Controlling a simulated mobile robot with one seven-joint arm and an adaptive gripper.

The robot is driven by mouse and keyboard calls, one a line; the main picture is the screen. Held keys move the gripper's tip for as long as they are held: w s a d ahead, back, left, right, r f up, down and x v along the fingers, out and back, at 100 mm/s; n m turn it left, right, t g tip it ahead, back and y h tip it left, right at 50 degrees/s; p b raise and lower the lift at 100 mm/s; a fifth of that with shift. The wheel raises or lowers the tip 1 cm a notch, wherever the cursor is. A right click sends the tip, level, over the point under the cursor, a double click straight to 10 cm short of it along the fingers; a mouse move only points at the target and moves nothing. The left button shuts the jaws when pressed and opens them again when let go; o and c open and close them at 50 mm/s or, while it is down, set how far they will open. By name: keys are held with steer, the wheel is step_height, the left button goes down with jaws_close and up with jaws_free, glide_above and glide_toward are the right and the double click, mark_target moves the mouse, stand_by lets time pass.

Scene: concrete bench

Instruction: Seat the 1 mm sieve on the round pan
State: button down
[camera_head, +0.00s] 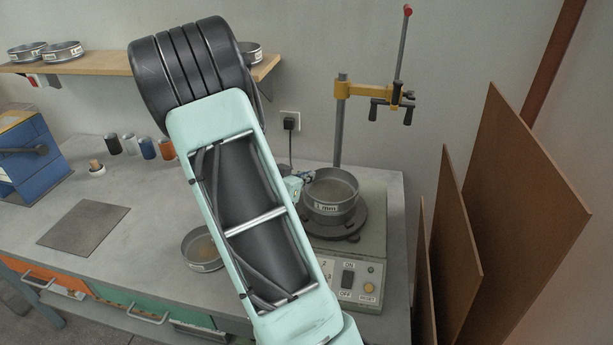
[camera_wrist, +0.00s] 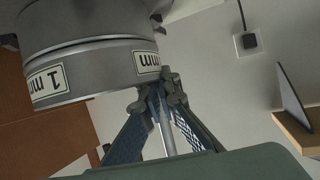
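The 1 mm sieve (camera_head: 330,210) is a round metal ring with a white label. It stands level over the dark round plate of the shaker machine. In the wrist view the sieve (camera_wrist: 95,72) fills the upper left, with a plain grey metal band (camera_wrist: 85,22) adjoining it. That band may be the round pan; I cannot tell whether the two are fully seated. My gripper (camera_head: 302,181) is at the sieve's left side. In the wrist view its fingertips (camera_wrist: 160,88) close together at the sieve's wall and appear to pinch it. My arm hides part of the bench.
Another shallow round vessel (camera_head: 202,250) stands on the bench left of the machine (camera_head: 372,245). A post with a yellow clamp (camera_head: 368,90) rises behind the sieve. Brown boards (camera_head: 520,200) lean at the right. Several sieves sit on the shelf (camera_head: 110,66).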

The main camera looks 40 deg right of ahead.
stand_by(0.3)
steer(key=c, duration=2.1)
jaws_free()
steer(key=v, duration=1.2)
steer(key=shift+f, duration=0.1)
